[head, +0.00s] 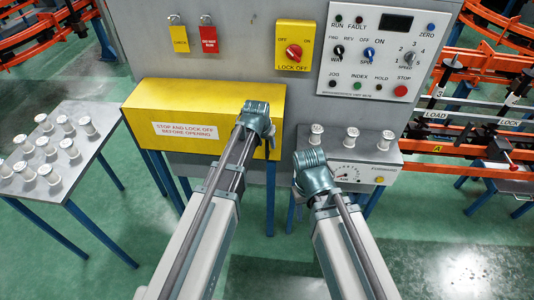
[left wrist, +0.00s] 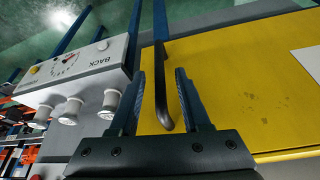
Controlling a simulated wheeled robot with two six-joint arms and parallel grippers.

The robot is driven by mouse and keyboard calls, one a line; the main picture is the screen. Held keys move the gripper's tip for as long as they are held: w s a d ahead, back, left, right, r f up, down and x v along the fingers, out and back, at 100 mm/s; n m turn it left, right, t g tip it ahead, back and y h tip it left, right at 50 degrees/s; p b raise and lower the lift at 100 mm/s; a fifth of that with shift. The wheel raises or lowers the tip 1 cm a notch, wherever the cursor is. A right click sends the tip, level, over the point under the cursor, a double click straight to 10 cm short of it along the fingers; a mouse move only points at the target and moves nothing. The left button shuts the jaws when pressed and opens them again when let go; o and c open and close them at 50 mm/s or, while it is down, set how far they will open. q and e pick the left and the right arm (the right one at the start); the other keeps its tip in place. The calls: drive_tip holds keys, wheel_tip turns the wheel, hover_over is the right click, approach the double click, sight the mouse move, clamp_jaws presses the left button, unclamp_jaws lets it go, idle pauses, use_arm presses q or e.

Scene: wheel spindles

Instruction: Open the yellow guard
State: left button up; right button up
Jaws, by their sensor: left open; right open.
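The yellow guard (head: 165,102) is a long box-like cover on the front of the grey machine, with a white "STOP AND LOCK OFF BEFORE OPENING" label. It looks shut. It also fills the right of the left wrist view (left wrist: 245,85). A dark bar handle (left wrist: 160,95) stands at the guard's edge. My left gripper (head: 258,118) is at the guard's right end. In the left wrist view its open fingers (left wrist: 160,74) stand on either side of the handle, with gaps visible.
Several white spindles stand on a side table (head: 75,175) at left and on a grey shelf (head: 375,148) with a gauge at right.

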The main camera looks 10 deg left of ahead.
use_arm(q)
drive_tip(key=shift+b+x, duration=0.85)
drive_tip(key=shift+x, duration=0.6)
use_arm(e)
wheel_tip(320, 180, down, 3)
drive_tip(key=shift+r, duration=0.2)
use_arm(q)
clamp_jaws()
